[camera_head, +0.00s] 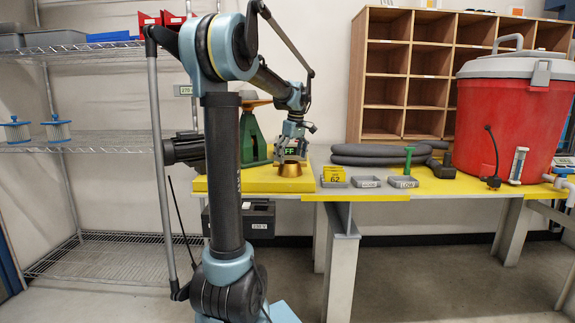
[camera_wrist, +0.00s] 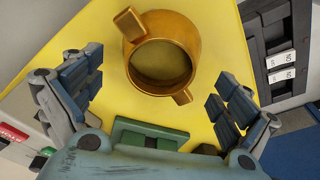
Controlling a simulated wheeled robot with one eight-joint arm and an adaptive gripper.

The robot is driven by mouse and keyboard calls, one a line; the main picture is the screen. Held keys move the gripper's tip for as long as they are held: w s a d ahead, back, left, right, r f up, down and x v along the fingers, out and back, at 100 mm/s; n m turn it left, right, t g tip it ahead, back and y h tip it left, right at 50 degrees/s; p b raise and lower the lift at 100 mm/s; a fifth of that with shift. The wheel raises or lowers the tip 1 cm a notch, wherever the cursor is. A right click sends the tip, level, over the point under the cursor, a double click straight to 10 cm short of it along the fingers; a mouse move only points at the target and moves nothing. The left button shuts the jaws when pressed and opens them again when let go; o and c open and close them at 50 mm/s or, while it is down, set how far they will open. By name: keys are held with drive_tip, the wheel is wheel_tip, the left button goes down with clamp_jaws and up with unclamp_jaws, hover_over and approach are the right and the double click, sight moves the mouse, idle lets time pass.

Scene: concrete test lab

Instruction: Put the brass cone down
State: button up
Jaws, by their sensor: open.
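The brass cone (camera_head: 288,170) stands on the yellow surface (camera_head: 228,185) near the left end of the bench. In the wrist view the brass cone (camera_wrist: 170,24) shows its round open mouth and two lugs on opposite sides of its rim. My gripper (camera_head: 291,153) is just above it in the head view. In the wrist view my gripper (camera_wrist: 155,97) has its two fingers spread wide, one to each side below the cone in the picture, with clear gaps to it. Nothing is held between them.
A green stand (camera_head: 252,138) is just left of the cone. Right are a yellow tag (camera_head: 335,174), grey trays (camera_head: 365,182), dark tubing (camera_head: 375,155) and a red cooler (camera_head: 505,115).

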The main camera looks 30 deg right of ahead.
wheel_tip(320, 180, up, 10)
drive_tip(key=s+f, duration=0.1)
drive_tip(key=s+a+f, duration=0.2)
drive_tip(key=a+f, duration=0.2)
drive_tip(key=a, duration=0.5)
drive_tip(key=s+a+f+m, duration=0.1)
drive_tip(key=s+a+f, duration=0.15)
drive_tip(key=a, duration=0.65)
drive_tip(key=s+a+f, duration=0.2)
drive_tip(key=a+f, duration=0.2)
drive_tip(key=a, duration=0.5)
drive_tip(key=s+a+f, duration=0.7)
drive_tip(key=f, duration=0.3)
drive_tip(key=s+a+f+m, duration=0.1)
drive_tip(key=s+a+f, duration=0.5)
drive_tip(key=s+f, duration=0.2)
wheel_tip(320, 180, down, 2)
drive_tip(key=shift+a+m, duration=0.3)
drive_tip(key=shift+a, duration=0.1)
drive_tip(key=shift+s, duration=0.1)
drive_tip(key=shift+w+f, duration=0.2)
drive_tip(key=shift+w, duration=0.25)
